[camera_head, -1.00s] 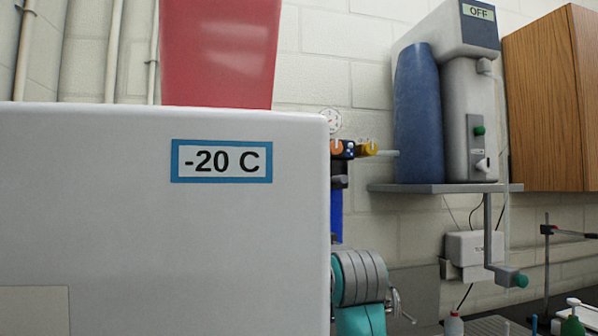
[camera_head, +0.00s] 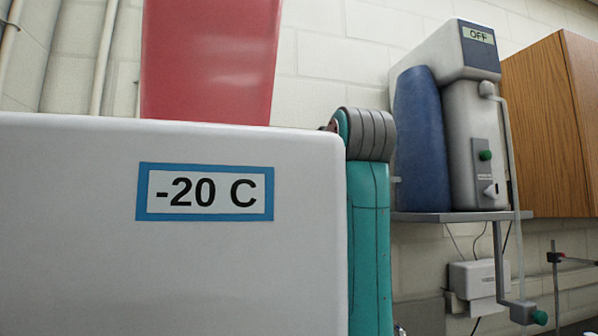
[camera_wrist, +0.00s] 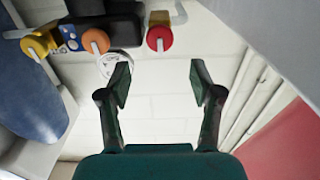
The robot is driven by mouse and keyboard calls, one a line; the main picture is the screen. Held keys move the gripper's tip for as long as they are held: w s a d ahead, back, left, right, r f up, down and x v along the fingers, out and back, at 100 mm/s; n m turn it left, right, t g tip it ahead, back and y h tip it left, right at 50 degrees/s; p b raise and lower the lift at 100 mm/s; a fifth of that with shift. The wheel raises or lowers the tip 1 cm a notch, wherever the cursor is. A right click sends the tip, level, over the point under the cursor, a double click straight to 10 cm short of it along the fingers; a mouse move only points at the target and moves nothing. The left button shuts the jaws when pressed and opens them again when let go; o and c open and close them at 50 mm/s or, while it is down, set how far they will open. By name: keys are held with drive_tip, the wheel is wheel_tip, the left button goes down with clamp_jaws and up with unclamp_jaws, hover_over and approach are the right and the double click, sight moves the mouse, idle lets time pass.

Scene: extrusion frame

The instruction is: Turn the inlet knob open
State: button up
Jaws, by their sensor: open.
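The frames carry no label reading inlet, so I cannot tell for certain which knob it is. A grey-white water unit (camera_head: 465,135) with an OFF display stands on a wall shelf. It has a green knob (camera_head: 485,155) on its front. Another green knob (camera_head: 540,317) sits on the piping below the shelf. In the wrist view, a yellow knob (camera_wrist: 36,46), an orange knob (camera_wrist: 95,41) and a red knob (camera_wrist: 159,39) sit along the top. My gripper (camera_wrist: 160,80) is open and empty, apart from all three. In the head view my gripper is hidden.
A white freezer (camera_head: 80,250) marked -20 C fills the left foreground, with a red container (camera_head: 210,60) above it. A blue cylinder (camera_head: 420,140) stands beside the water unit. A wooden cabinet (camera_head: 545,120) is at right. A round gauge (camera_wrist: 115,63) is near my left fingertip.

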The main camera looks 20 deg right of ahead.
drive_tip(key=w, duration=0.8)
drive_tip(key=shift+w, duration=0.1)
drive_tip(key=c, duration=1.1)
